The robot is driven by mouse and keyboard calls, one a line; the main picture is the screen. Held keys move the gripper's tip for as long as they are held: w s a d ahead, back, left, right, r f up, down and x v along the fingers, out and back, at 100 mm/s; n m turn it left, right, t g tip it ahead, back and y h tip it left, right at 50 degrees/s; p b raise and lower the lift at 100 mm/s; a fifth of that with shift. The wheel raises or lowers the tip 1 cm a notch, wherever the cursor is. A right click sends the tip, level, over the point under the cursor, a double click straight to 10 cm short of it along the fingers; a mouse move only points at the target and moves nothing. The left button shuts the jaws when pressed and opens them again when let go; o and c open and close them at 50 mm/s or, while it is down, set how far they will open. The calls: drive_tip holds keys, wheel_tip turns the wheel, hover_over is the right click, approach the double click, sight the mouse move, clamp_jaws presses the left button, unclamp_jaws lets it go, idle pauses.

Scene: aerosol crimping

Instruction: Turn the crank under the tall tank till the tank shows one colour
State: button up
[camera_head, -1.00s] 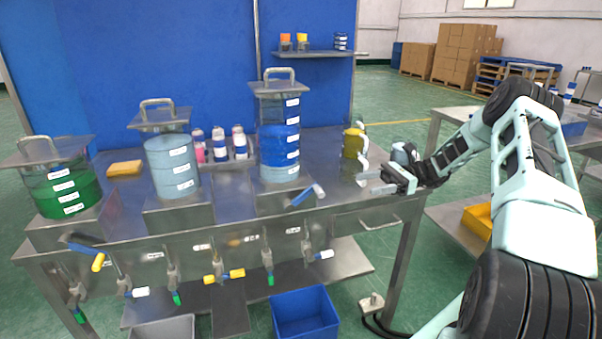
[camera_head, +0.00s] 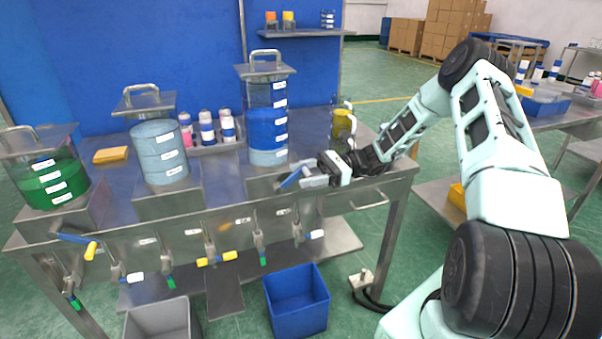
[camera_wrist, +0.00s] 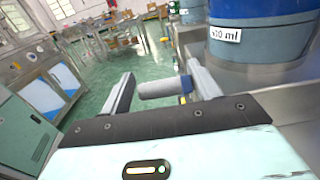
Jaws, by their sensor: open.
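The tall tank (camera_head: 267,125) stands on a steel block at the right of the bench. It shows two colours: deep blue above, pale grey-blue at the bottom, with an empty clear part on top. Its lower part shows in the wrist view (camera_wrist: 258,38). The crank (camera_head: 291,178), with a blue arm, sticks out from the block's front under the tank. My gripper (camera_head: 306,179) is at the crank, open. In the wrist view the grey crank grip (camera_wrist: 158,88) lies between the two spread fingers. I cannot tell whether either finger touches it.
A mid-sized tank (camera_head: 161,155) and a green tank (camera_head: 50,180) stand to the left. Several coloured valves hang below the bench front. A yellow jug (camera_head: 343,126) stands behind my gripper. A blue bin (camera_head: 297,300) and a grey bin (camera_head: 160,322) are on the floor.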

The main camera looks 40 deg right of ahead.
drive_tip(key=shift+w+a, duration=0.15)
drive_tip(key=shift+a, duration=0.45)
drive_tip(key=shift+f, duration=0.1)
drive_tip(key=c, duration=1.2)
drive_tip(key=shift+f, duration=0.15)
